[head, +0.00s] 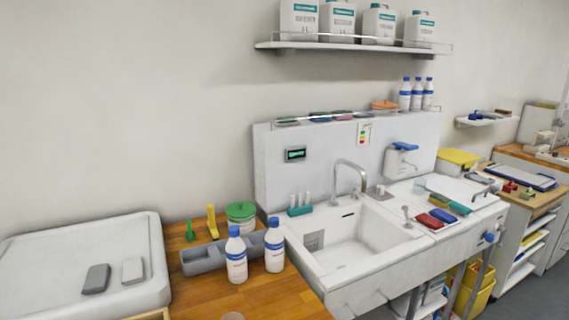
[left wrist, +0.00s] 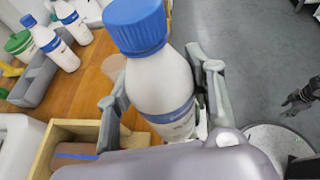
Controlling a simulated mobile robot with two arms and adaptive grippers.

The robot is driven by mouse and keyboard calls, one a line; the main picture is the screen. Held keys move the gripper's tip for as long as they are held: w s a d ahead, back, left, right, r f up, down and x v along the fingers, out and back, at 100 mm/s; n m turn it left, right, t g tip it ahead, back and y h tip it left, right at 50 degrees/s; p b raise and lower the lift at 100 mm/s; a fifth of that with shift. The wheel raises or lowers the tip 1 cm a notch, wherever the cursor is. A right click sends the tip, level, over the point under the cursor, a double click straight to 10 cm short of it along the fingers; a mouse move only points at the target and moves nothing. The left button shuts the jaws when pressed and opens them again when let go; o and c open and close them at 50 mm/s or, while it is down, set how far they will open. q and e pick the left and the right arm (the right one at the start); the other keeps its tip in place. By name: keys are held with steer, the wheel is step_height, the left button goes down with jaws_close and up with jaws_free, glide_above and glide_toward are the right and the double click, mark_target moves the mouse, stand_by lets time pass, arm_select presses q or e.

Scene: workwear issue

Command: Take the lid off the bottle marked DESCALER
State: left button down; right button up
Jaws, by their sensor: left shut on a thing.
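My left gripper (left wrist: 160,105) is shut on a white bottle (left wrist: 165,85) with a blue label band and a blue lid (left wrist: 136,25). The lid is on the bottle, and the lettering cannot be read. This bottle and my left gripper do not show in the head view. Two similar blue-lidded bottles stand on the wooden counter in the head view, one at the left (head: 236,260) and one at the right (head: 275,250); their marks are too small to read. A dark gripper, apparently my right one (left wrist: 300,98), shows at the right edge of the left wrist view, apart from the bottle.
A grey caddy (head: 203,260) and a green-lidded tub (head: 241,214) stand behind the counter bottles. The sink (head: 345,245) is to their right, a white tray (head: 60,255) to their left. A wooden box (left wrist: 75,133) lies near the held bottle. Three more bottles (head: 416,94) stand on the ledge.

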steer(key=shift+w+d+f, duration=0.1)
steer(key=shift+d+f, duration=0.1)
steer(key=shift+f, duration=0.25)
steer(key=shift+d, duration=0.1)
